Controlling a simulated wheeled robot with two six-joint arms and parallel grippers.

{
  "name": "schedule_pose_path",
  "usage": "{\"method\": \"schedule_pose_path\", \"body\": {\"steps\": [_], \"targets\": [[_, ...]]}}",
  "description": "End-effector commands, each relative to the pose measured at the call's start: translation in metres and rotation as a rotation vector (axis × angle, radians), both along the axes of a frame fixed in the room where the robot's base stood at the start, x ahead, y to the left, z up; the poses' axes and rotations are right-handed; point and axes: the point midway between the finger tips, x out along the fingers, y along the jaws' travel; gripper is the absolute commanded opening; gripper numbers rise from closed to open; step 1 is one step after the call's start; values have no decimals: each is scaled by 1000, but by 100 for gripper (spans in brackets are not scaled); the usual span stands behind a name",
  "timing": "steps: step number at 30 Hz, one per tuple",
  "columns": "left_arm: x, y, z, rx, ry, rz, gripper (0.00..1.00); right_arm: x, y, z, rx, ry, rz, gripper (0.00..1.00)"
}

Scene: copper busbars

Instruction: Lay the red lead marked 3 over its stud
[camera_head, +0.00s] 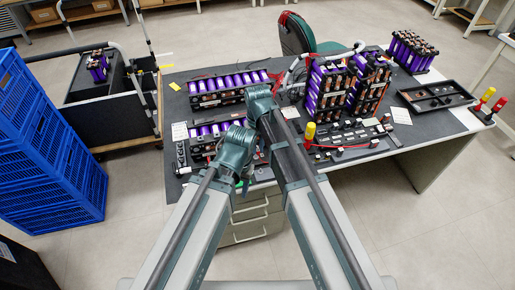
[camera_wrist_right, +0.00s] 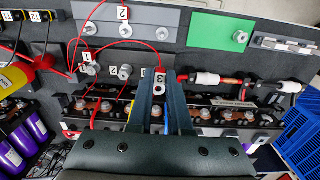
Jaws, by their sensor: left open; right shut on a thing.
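In the right wrist view, my right gripper (camera_wrist_right: 158,118) is shut on the red lead marked 3 (camera_wrist_right: 160,88). Its ring end and white tag 3 stick out past the fingertips, and its red wire runs up and left. Metal studs (camera_wrist_right: 125,71) with white number tags stand to the left of the fingers. I cannot tell which stud bears number 3; the fingers hide part of that row. In the head view my right gripper (camera_head: 262,100) is over the table, its fingertips hidden. My left gripper (camera_head: 238,150) is lower, open, near the front battery module.
Purple battery modules (camera_head: 228,88) stand near the grippers, with taller packs (camera_head: 330,88) to the right. A green plate (camera_wrist_right: 220,33) and a row of copper busbars (camera_wrist_right: 200,112) show in the wrist view. A black tray (camera_head: 436,96) lies at the right of the table.

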Motion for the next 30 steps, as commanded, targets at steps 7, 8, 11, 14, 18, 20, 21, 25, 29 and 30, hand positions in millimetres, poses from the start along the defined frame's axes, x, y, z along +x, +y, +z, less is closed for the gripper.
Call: {"method": "schedule_pose_path", "body": {"steps": [7, 8, 11, 14, 18, 20, 21, 25, 29, 30], "targets": [[0, 0, -34, 0, 0, 0, 50, 0, 0, -34, 0, 0, 0, 0], [0, 0, -37, 0, 0, 0, 50, 0, 0, -37, 0, 0, 0, 0], [0, 0, -29, 0, 0, 0, 50, 0, 0, -29, 0, 0, 0, 0], [0, 0, -30, 0, 0, 0, 50, 0, 0, -30, 0, 0, 0, 0], [0, 0, -34, 0, 0, 0, 50, 0, 0, -34, 0, 0, 0, 0], [0, 0, -38, 0, 0, 0, 50, 0, 0, -38, 0, 0, 0, 0], [0, 0, -40, 0, 0, 0, 50, 0, 0, -40, 0, 0, 0, 0], [0, 0, -48, 0, 0, 0, 50, -1, 0, -48, 0, 0, 0, 0], [0, 0, -49, 0, 0, 0, 50, -1, 0, -49, 0, 0, 0, 0], [0, 0, -49, 0, 0, 0, 50, -1, 0, -49, 0, 0, 0, 0]]}}
